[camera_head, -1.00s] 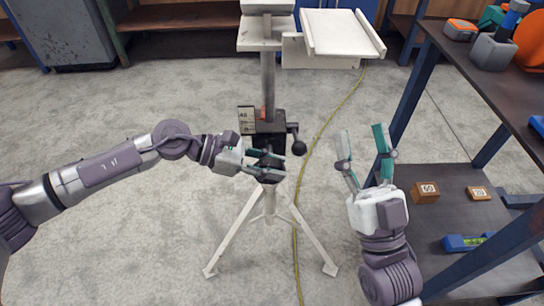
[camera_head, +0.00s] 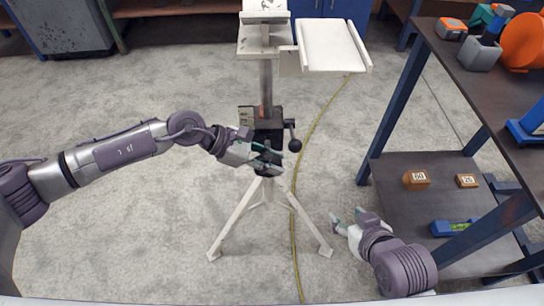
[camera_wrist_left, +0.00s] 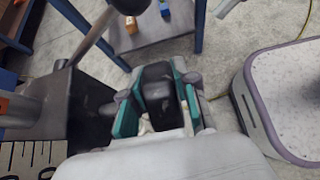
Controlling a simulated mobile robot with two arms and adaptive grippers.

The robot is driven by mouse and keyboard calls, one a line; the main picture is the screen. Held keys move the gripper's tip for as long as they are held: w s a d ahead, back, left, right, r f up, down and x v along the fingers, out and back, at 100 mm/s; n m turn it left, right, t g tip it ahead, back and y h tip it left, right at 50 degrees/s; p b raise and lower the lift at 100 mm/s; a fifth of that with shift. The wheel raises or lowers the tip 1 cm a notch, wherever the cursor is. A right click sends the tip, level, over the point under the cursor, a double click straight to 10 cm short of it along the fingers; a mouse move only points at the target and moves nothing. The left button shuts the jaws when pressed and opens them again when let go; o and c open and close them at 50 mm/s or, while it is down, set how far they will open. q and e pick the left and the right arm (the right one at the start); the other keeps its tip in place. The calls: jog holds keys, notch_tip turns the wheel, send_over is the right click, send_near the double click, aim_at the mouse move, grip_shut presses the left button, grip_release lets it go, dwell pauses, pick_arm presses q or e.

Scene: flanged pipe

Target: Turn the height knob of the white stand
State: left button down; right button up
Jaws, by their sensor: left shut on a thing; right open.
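The white stand (camera_head: 241,222) is a tripod with a dark column block (camera_head: 267,126) and a black crank with a ball end (camera_head: 295,145) on its right. A white platform (camera_head: 333,46) tops it on the right. My left gripper (camera_head: 268,160) reaches in from the left, below the block. In the left wrist view its teal fingers (camera_wrist_left: 157,108) are shut on a black knob (camera_wrist_left: 157,88), which the gripper mostly hides in the head view. My right gripper (camera_head: 346,219) is open and empty, low to the right of the stand.
A dark workbench (camera_head: 470,90) with a lower shelf (camera_head: 400,205) stands at the right. Orange blocks (camera_head: 416,180) and a blue level (camera_head: 453,228) lie on the shelf. A yellow cable (camera_head: 293,240) runs along the floor past the stand. The floor at left is clear.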

dwell(0.3)
pick_arm(q)
jog(key=c, duration=0.9)
grip_release()
jog(key=v, duration=1.2)
